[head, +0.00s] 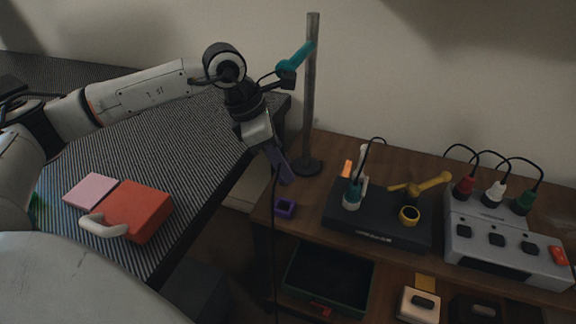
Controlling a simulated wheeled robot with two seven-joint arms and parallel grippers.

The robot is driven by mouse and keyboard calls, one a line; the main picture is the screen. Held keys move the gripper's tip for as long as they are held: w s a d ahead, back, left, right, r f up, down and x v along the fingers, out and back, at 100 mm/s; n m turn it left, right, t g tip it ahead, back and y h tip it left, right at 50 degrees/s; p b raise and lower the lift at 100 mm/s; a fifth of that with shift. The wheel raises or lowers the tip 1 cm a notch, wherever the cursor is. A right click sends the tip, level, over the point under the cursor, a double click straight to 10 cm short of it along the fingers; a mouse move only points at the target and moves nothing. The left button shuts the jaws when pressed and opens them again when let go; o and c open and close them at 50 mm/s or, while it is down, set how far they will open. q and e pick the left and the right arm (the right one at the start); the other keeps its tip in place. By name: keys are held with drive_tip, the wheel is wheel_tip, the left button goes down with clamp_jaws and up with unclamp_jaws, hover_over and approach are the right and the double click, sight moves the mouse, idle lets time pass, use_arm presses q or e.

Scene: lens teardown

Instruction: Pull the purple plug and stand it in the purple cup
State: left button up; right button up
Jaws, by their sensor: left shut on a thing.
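My left gripper (265,143) comes in from the left and is shut on a purple piece (281,165), which looks like the purple plug, held tilted in the air. A dark cable hangs straight down beside it, past the table's edge. The purple cup (284,208), small and square, stands on the brown table's left front corner, below the held piece and apart from it. The gripper's fingers are small and dark here, so the exact grip is hard to see. My right gripper is not in view.
A metal pole (311,95) with a teal clamp (297,57) stands close right of my gripper. A grey box (500,240) holds red, white and green plugs. A red case (138,210) lies on the ribbed table.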

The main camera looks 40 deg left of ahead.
sight(284, 185)
use_arm(q)
drive_tip(key=shift+d+f, duration=0.1)
drive_tip(key=shift+f, duration=0.05)
drive_tip(key=shift+f+b, duration=0.55)
drive_tip(key=shift+f, duration=0.1)
drive_tip(key=shift+f+b, duration=0.55)
drive_tip(key=shift+f, duration=0.25)
wheel_tip(284, 185, down, 2)
drive_tip(key=shift+f+b, duration=0.1)
drive_tip(key=shift+b, duration=0.7)
drive_tip(key=shift+f, duration=0.25)
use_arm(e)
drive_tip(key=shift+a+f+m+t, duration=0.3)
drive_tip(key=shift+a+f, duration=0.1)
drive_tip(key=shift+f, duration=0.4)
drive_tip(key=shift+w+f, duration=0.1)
use_arm(q)
drive_tip(key=shift+f+b, duration=0.85)
drive_tip(key=shift+f, duration=0.05)
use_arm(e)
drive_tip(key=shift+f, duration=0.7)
use_arm(q)
drive_tip(key=shift+f+b, duration=0.55)
drive_tip(key=shift+f, duration=0.1)
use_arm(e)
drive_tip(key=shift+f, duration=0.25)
